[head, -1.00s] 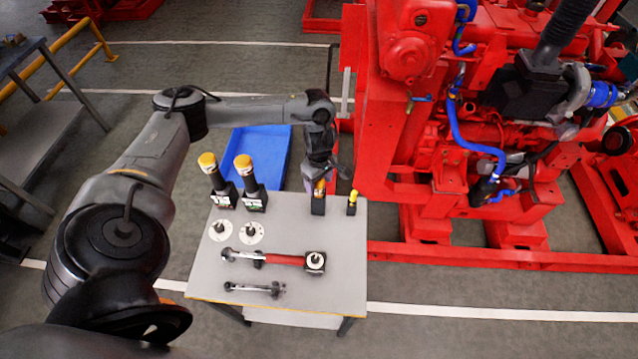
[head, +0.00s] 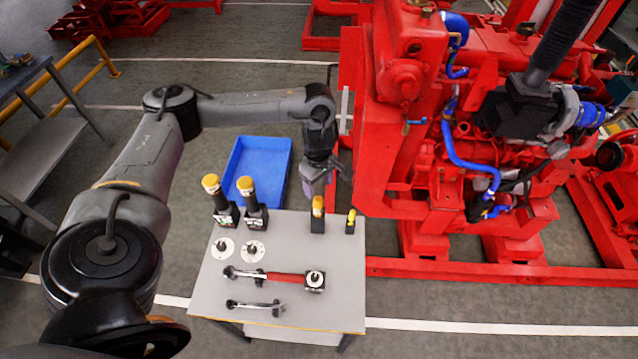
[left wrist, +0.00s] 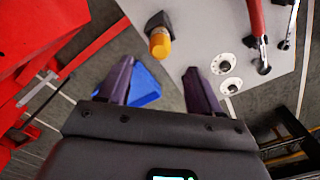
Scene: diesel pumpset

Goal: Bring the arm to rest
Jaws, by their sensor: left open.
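My left gripper (head: 313,188) hangs at the far edge of the grey table (head: 220,294), above and behind a short yellow-topped tool in a black holder (head: 318,214). In the left wrist view its two purple fingers (left wrist: 158,82) are spread apart with nothing between them. The yellow-topped tool (left wrist: 160,42) shows beyond the fingertips, apart from them. My right gripper is in neither view.
A smaller yellow-topped tool (head: 351,221) stands at the table's right. A blue bin (head: 258,160) lies behind. The red pumpset (head: 400,160) stands close at right.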

